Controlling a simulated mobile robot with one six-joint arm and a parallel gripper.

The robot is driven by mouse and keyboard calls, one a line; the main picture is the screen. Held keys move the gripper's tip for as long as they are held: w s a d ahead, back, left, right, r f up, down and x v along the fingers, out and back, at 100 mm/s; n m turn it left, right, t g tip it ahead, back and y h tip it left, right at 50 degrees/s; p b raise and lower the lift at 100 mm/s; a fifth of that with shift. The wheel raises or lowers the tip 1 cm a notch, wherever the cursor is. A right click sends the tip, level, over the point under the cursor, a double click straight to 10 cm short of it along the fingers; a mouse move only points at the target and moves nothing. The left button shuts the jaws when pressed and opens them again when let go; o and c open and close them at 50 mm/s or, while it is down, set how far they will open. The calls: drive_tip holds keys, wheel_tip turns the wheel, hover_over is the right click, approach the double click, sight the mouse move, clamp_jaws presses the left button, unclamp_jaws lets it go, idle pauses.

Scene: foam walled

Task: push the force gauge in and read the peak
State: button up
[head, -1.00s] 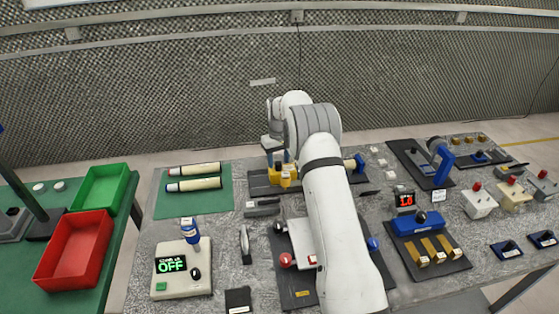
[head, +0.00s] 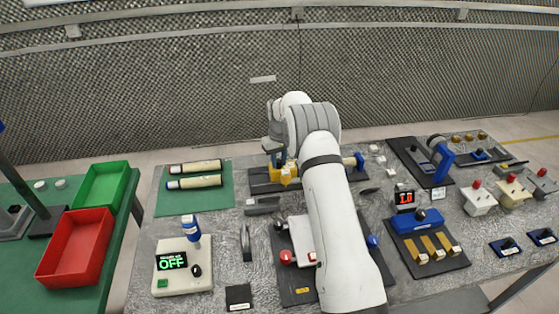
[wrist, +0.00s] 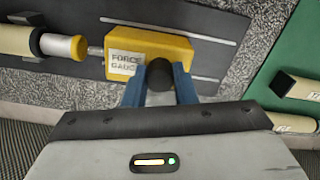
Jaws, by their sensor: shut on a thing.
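The yellow force gauge (wrist: 150,55) stands on a dark base with rails. It has a white "FORCE GAUGE" label, and its thin metal probe points left in the wrist view. A white and yellow-tipped plunger (wrist: 65,47) faces the probe; they look in contact or nearly so. My gripper (wrist: 160,82) has its blue fingers shut on the gauge's black knob (wrist: 160,74). In the head view the gauge (head: 289,170) is partly visible beside my arm, which hides most of the fixture. No gauge reading is visible.
A green mat (head: 222,205) with two cylinders lies left of the fixture. A panel reading OFF (head: 172,262) and a red-white panel (head: 302,240) are nearer. A unit with a red display (head: 405,198) stands right. Red (head: 75,250) and green (head: 102,187) bins stand far left.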

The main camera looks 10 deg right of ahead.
drive_tip(key=d+b, duration=0.1)
drive_tip(key=d, duration=0.4)
drive_tip(key=o, duration=1)
wheel_tip(320, 180, up, 7)
drive_tip(key=shift+f+b, duration=0.2)
drive_tip(key=shift+b, duration=0.8)
drive_tip(key=shift+r, duration=0.65)
